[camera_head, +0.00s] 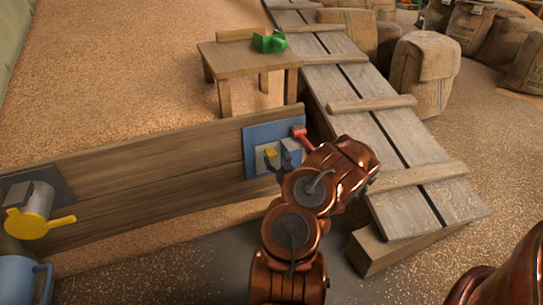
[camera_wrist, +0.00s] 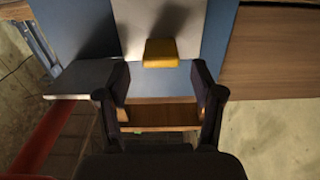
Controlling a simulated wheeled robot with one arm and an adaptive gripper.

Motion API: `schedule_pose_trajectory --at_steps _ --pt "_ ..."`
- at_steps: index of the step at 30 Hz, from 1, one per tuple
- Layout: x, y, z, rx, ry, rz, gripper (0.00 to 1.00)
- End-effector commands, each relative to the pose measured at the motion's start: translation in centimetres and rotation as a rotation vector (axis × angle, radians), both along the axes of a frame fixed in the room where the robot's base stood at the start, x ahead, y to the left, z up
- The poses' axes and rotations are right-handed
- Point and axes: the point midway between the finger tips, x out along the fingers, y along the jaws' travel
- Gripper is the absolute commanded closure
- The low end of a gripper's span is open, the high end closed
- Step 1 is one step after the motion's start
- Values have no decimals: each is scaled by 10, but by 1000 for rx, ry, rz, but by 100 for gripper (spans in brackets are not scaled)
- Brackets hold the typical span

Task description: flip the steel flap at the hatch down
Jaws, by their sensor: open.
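A blue panel (camera_head: 249,135) is fixed to the wooden wall, with a light steel plate on it (camera_wrist: 160,20). A yellow tab (camera_head: 270,153) sticks out of the plate; it also shows in the wrist view (camera_wrist: 160,53). A grey steel flap (camera_head: 291,150) stands right of the tab in the head view; in the wrist view a grey steel piece (camera_wrist: 80,78), apparently the flap, juts out left of the tab. My gripper (camera_wrist: 161,85) is open and empty, its fingers just below the tab, with the steel piece beside the left finger. In the head view my arm largely hides the gripper.
A red lever (camera_head: 301,132) is at the panel's right edge, close to my arm. A wooden ramp (camera_head: 385,135) rises at right. A table (camera_head: 240,60) with a green object (camera_head: 270,42) stands behind the wall. A yellow-handled fitting (camera_head: 40,222) is at left.

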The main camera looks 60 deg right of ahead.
Motion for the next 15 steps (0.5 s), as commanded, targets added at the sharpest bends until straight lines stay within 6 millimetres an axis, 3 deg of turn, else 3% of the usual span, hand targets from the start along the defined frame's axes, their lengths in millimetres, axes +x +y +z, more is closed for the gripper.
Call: schedule_pose_trajectory --at_steps 7,15 --pt "25 -14 -2 -2 0 5 33" --pt "37 -23 -1 1 2 2 33"
